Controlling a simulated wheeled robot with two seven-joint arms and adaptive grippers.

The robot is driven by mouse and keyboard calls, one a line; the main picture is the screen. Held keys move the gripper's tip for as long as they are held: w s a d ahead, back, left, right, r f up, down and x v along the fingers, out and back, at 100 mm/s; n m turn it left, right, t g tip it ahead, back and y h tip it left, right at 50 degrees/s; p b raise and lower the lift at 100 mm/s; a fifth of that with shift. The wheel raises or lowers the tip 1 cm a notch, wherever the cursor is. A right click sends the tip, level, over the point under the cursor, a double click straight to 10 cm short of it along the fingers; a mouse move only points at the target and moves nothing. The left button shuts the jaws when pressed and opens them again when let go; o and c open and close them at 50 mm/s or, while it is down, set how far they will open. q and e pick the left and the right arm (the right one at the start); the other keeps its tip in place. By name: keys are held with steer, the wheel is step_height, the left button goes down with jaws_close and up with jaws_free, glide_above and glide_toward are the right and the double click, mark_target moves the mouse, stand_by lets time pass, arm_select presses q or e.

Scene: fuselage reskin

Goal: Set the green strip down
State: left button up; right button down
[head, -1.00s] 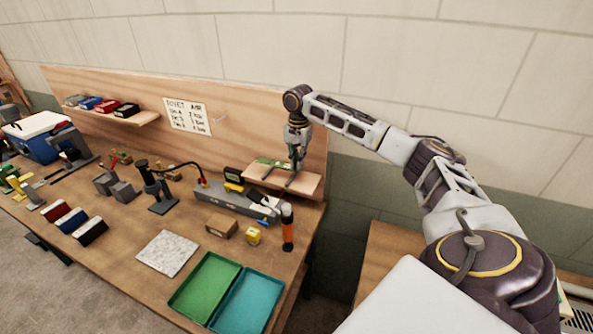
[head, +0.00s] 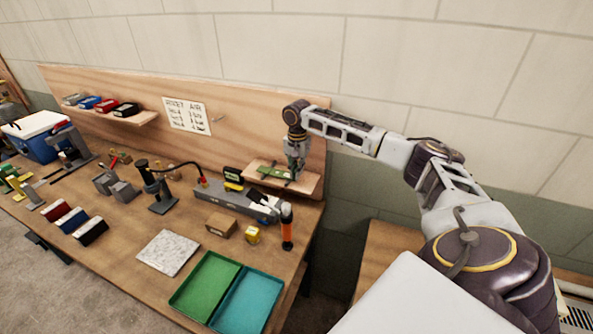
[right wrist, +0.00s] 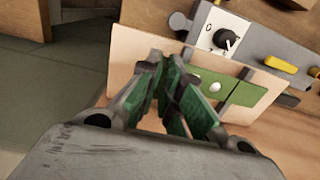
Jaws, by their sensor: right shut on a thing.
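The green strip (head: 275,172) is a flat green piece over the light wooden board (head: 307,184) at the right end of the bench. My right gripper (head: 294,176) points down at the strip's right end and is shut on it. In the right wrist view the strip (right wrist: 254,95) shows to the right of the closed fingers (right wrist: 170,75), over the pale board (right wrist: 124,62). The fingers hide part of it. I cannot tell whether it touches the board. Two dark bars lie across the board by the strip. My left gripper is out of view.
A grey unit with a dial (right wrist: 228,40) stands close beside the board. An orange and black tool (head: 287,228), a yellow block (head: 253,235) and a small brown box (head: 222,226) stand nearby. The green tray (head: 204,287) and teal tray (head: 249,300) are at the front.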

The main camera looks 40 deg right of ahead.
steer(key=shift+f, duration=0.4)
steer(key=c, duration=1.6)
jaws_free()
steer(key=shift+r, duration=0.15)
steer(key=shift+s+r+b, duration=0.1)
steer(key=shift+r+b, duration=1.05)
steer(key=shift+r, duration=5.1)
